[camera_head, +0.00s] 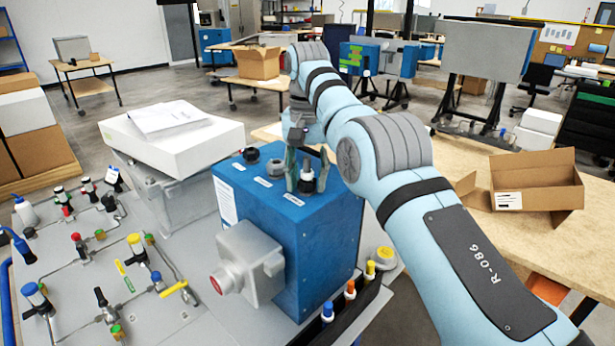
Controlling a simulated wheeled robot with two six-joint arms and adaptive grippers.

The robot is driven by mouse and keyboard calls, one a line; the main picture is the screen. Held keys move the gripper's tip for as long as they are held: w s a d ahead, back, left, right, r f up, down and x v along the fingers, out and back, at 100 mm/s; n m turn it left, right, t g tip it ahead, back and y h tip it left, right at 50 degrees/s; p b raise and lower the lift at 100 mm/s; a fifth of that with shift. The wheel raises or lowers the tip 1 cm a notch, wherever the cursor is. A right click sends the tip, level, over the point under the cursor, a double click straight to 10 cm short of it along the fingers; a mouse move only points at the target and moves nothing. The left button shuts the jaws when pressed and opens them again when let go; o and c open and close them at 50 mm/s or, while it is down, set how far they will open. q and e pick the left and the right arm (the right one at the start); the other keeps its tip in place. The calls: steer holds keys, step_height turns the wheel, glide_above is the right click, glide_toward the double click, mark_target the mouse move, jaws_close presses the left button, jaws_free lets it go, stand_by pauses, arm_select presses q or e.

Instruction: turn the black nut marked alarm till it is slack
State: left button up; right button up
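The blue analyser box (335,235) stands on the grey bench with a row of fittings on top. Each has a small white label too small to read, so I cannot tell which is marked alarm. My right gripper (307,176) reaches down over the right black nut, one finger on either side of it. I cannot tell whether the fingers touch it. My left gripper is not in view.
A grey box with a red button (250,262) juts from the analyser's front. A black rack (345,318) with several coloured-top items stands at its near right. Valves and tubing cover the grey panel (75,275) at left. An open carton (535,182) sits on the right table.

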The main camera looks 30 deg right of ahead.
jaws_close()
steer(key=n, duration=1.2)
steer(key=shift+n, duration=0.3)
steer(key=n, duration=0.6)
steer(key=shift+a+n, duration=0.1)
steer(key=shift+n, duration=0.3)
steer(key=n, duration=0.4)
steer(key=shift+n, duration=0.4)
steer(key=shift+o, duration=1.2)
jaws_free()
